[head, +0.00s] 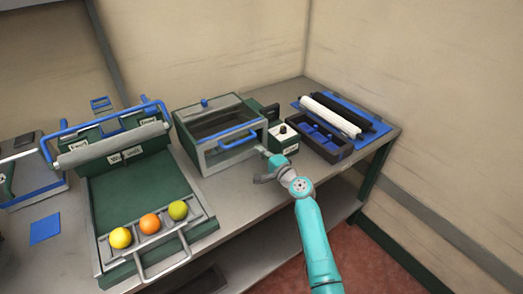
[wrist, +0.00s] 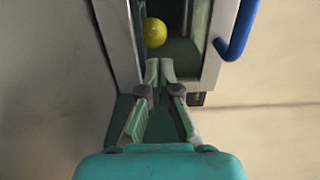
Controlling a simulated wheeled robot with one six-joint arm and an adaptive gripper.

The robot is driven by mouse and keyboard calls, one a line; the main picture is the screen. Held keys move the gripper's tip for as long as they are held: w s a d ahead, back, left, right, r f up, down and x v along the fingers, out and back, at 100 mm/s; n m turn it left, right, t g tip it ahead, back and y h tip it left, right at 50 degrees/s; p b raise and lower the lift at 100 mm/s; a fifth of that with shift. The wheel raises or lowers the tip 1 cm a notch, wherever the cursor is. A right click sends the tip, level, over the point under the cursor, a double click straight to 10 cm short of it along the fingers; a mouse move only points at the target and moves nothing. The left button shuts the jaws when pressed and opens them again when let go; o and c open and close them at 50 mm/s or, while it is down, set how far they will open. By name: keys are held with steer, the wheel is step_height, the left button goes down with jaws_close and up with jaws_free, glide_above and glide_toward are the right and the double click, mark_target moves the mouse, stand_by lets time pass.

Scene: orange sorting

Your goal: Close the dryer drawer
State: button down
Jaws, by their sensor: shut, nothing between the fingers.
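The dryer (head: 187,122) is a grey box with a window in its top, at the middle of the table. Its drawer front (head: 225,155) carries a blue handle (head: 238,134), and the handle also shows in the wrist view (wrist: 238,30). In the wrist view the drawer front (wrist: 218,50) stands apart from the frame on the left, with a yellow fruit (wrist: 155,32) in the gap. My gripper (head: 263,151) is at the dryer's front right corner. Its fingertips, together and empty in the wrist view (wrist: 160,66), are at the end of that gap. Contact is unclear.
A green sorting stand (head: 135,190) on the left has a yellow, an orange and a green fruit in its front tray. A control box with a knob (head: 284,136) stands close right of the dryer. A dark tray (head: 325,150) and rollers (head: 330,115) are further right.

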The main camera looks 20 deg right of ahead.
steer(key=shift+v, duration=0.85)
steer(key=shift+s+d+f, duration=0.15)
steer(key=shift+s, duration=0.2)
steer(key=v, duration=0.8)
steer(key=shift+s, duration=0.1)
steer(key=shift+s, duration=0.1)
